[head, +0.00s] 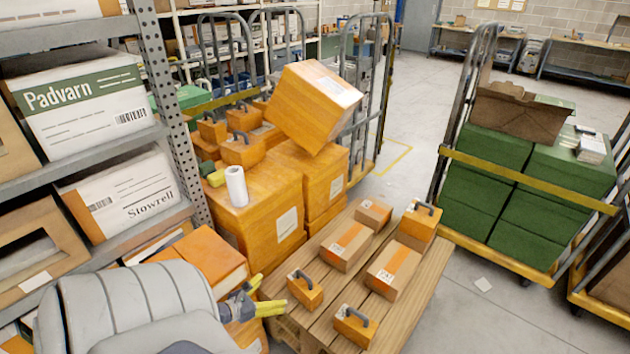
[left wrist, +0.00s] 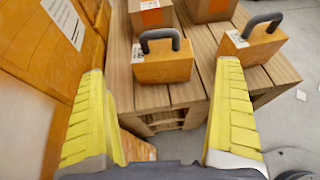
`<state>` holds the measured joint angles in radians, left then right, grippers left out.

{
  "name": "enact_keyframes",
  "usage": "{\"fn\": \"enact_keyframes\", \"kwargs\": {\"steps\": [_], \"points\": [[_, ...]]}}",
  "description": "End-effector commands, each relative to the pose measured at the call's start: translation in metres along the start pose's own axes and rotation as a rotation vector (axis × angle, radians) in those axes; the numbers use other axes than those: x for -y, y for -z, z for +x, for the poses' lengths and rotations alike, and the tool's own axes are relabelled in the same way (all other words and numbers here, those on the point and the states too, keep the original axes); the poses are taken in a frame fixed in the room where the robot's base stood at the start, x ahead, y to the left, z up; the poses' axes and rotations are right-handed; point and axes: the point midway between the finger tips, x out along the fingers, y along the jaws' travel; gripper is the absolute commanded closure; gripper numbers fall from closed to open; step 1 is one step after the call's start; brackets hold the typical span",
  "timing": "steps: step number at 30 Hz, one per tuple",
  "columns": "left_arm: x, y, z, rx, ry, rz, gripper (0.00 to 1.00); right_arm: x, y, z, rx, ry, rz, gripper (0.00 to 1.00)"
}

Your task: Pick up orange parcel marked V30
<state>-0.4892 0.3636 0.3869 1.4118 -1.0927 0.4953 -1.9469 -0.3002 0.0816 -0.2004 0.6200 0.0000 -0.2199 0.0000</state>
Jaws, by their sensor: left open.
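Several small orange parcels with dark grey handles stand on a wooden pallet (head: 420,290). One parcel (head: 305,289) is at the pallet's near left edge, a second parcel (head: 354,326) at its near end, and a third parcel (head: 418,224) at its far right corner. I cannot read V30 on any of them. My left gripper (head: 273,294) is open and empty, just left of the near-left parcel. In the left wrist view the yellow fingers (left wrist: 160,72) are spread wide, with that parcel (left wrist: 163,68) beyond and between their tips. My right gripper is out of view.
Cardboard boxes with orange tape (head: 347,246) share the pallet. Large orange boxes (head: 262,212) are stacked behind it, one tilted box (head: 310,105) on top. A grey rack (head: 172,110) stands left. A cart with green boxes (head: 500,148) stands right. The floor between is mostly clear.

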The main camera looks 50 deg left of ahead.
Motion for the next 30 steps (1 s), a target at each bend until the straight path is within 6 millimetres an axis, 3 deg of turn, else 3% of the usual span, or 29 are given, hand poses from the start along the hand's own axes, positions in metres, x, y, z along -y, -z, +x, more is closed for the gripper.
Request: {"fn": "enact_keyframes", "kwargs": {"steps": [18,30], "points": [[0.000,-0.001,0.097,0.001,0.000,-0.002,0.00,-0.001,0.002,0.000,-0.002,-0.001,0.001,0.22],[0.000,-0.001,0.118,0.001,0.000,-0.001,0.00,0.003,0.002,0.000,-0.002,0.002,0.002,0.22]]}}
